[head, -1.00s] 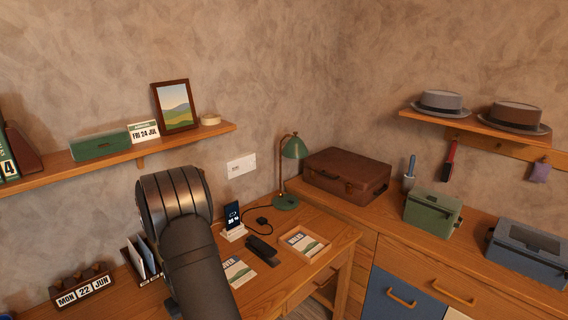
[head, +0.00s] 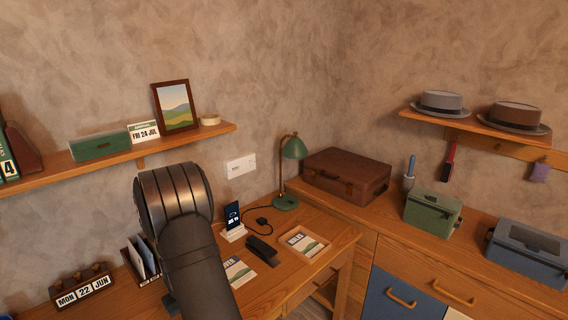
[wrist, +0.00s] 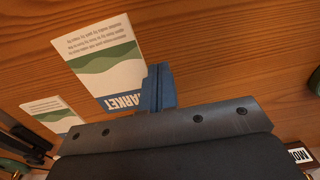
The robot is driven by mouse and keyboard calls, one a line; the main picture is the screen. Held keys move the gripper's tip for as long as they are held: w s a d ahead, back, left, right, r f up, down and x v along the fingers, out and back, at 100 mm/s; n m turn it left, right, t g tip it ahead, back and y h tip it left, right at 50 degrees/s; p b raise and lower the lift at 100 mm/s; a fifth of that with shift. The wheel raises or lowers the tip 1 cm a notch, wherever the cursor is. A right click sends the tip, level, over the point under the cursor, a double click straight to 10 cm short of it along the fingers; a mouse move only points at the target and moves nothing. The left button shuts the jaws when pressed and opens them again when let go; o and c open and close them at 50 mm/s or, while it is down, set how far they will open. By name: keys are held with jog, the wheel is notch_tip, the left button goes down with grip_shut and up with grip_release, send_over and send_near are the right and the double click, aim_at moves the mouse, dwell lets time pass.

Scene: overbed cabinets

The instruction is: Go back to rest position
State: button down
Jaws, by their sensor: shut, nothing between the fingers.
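My gripper (wrist: 158,88) shows in the wrist view as blue fingers closed together with nothing between them. It is over the wooden desk, and its fingers cover part of a leaflet (wrist: 103,62) with a green band and the letters "ARKET". I cannot tell whether the fingers touch the leaflet.
On the desk are a phone on a white stand (head: 232,222), a dark handset (head: 262,249), a wooden tray (head: 305,243), a green lamp (head: 293,150), a letter rack (head: 143,262) and a block calendar (head: 84,291). A shelf (head: 190,140) runs above. A brown suitcase (head: 347,176) stands right.

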notch_tip(320, 180, down, 2)
jog(key=shift+f, duration=0.1)
jog(key=shift+r, duration=0.2)
jog(key=s+a, duration=0.4)
jog(key=shift+s, duration=0.1)
